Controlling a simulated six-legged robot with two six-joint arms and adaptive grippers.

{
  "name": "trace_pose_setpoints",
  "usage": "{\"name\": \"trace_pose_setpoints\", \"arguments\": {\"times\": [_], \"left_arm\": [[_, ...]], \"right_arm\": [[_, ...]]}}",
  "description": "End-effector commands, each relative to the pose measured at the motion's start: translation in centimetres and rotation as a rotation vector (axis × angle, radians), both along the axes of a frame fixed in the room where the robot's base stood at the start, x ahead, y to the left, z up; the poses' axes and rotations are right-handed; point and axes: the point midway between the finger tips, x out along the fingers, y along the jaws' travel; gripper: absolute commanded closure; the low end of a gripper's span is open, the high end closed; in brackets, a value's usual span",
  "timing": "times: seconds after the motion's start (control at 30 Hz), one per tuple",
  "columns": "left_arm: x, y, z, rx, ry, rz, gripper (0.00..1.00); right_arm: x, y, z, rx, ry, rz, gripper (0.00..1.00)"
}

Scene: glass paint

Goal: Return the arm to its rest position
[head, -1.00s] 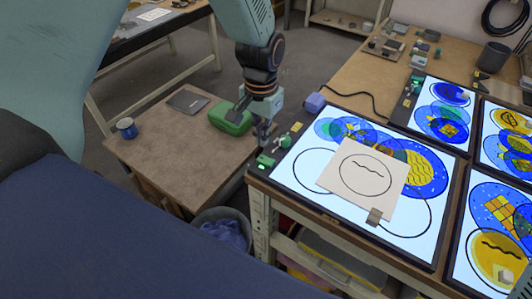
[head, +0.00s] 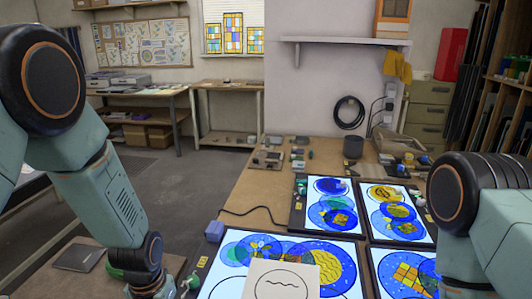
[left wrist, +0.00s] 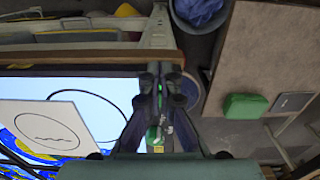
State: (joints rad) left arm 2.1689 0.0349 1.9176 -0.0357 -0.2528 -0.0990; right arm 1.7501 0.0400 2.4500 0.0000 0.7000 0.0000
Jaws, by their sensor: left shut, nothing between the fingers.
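My left arm (head: 105,195) comes down from the left in the head view, and its gripper is cut off at the bottom edge. In the left wrist view the left gripper (left wrist: 160,78) is shut and empty. It hangs beside the edge of the workbench with the lit panel (left wrist: 98,92). My right arm (head: 490,225) shows bent at the right edge of the head view; its gripper is out of view.
Lit panels with blue and yellow glass designs (head: 335,205) cover the bench. A paper with a drawn circle (head: 262,272) lies on the nearest. A green case (left wrist: 245,106) and dark flat object (left wrist: 292,103) lie on a low brown table. A bin (left wrist: 181,22) holds blue cloth.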

Motion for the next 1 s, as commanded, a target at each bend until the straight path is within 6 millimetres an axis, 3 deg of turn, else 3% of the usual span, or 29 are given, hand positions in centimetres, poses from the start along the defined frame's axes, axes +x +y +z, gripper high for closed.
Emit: {"name": "trace_pose_setpoints", "arguments": {"times": [0.03,0.1,0.3,0.47,0.63,0.7,1.0], "left_arm": [[-2.4,-0.1,-2.0,-0.003,0.014,0.012,1.0],[-5.2,-0.2,-4.2,-0.005,0.017,0.029,1.0],[-14.1,-0.4,-8.5,-0.006,0.018,0.081,1.0],[-20.2,-0.4,-9.5,-0.002,0.016,0.116,1.0],[-25.6,-0.4,-9.2,0.004,0.015,0.146,1.0],[-24.8,-0.4,-10.9,0.004,-0.001,0.145,1.0],[-24.7,-0.4,-16.3,0.004,0.0,0.144,1.0]], "right_arm": [[0.0,0.0,0.0,0.0,0.0,0.0,0.6],[0.0,0.0,0.0,0.0,0.0,0.0,0.6],[0.0,0.0,0.0,0.0,0.0,0.0,0.6],[0.0,0.0,0.0,0.0,0.0,0.0,0.6],[0.0,0.0,0.0,0.0,0.0,0.0,0.6],[0.1,0.0,-1.6,0.0,-0.001,0.0,0.6],[0.0,0.0,-7.1,0.0,0.0,0.0,0.6]]}}
